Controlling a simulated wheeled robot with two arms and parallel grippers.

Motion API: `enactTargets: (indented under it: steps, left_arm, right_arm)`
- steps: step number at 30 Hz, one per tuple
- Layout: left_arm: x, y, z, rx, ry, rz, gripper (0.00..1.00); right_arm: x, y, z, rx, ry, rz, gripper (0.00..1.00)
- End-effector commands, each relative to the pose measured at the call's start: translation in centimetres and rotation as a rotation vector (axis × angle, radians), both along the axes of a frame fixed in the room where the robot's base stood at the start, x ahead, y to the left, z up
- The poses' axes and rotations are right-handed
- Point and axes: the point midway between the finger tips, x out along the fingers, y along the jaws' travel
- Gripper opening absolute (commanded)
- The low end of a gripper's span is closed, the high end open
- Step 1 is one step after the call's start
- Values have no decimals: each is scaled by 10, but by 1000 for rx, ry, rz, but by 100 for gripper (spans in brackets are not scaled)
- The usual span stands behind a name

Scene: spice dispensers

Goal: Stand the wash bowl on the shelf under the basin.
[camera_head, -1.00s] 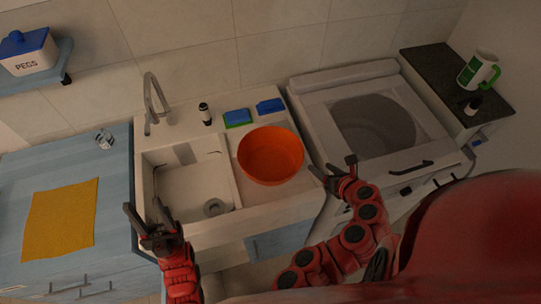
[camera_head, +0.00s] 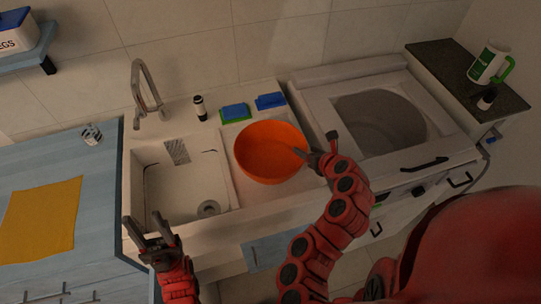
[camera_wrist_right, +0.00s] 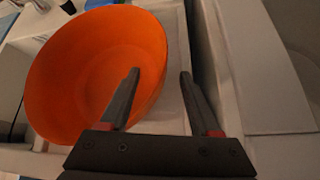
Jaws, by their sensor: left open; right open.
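The orange wash bowl (camera_head: 268,153) stands upright on the ledge to the right of the sink basin (camera_head: 180,188). In the right wrist view the bowl (camera_wrist_right: 85,75) fills the left half, its hollow facing the camera. My right gripper (camera_head: 318,148) is open at the bowl's right rim. In the wrist view one finger of the right gripper (camera_wrist_right: 158,85) overlaps the bowl and the other is outside it; I cannot tell whether they touch it. My left gripper (camera_head: 148,232) is open and empty in front of the basin's front left edge.
A tap (camera_head: 142,90) rises behind the basin. A dark bottle (camera_head: 200,108), a sponge (camera_head: 236,112) and a blue item (camera_head: 270,101) stand behind the bowl. A washing machine (camera_head: 380,120) is right; a blue counter with a yellow cloth (camera_head: 40,220) is left. A blue panel (camera_head: 270,250) shows below.

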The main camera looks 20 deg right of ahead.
Motion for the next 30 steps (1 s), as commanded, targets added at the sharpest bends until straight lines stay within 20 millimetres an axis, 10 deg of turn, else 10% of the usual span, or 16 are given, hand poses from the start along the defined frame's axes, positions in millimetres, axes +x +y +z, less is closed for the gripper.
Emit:
enactTargets:
  steps: [23, 30]
  left_arm:
    - [0, 0, 25, 0, 0, 0, 50]
    - [0, 0, 25, 0, 0, 0, 50]
  right_arm:
    - [43, 8, -26, -1, -1, -1, 63]
    - [43, 8, -26, -1, -1, 0, 26]
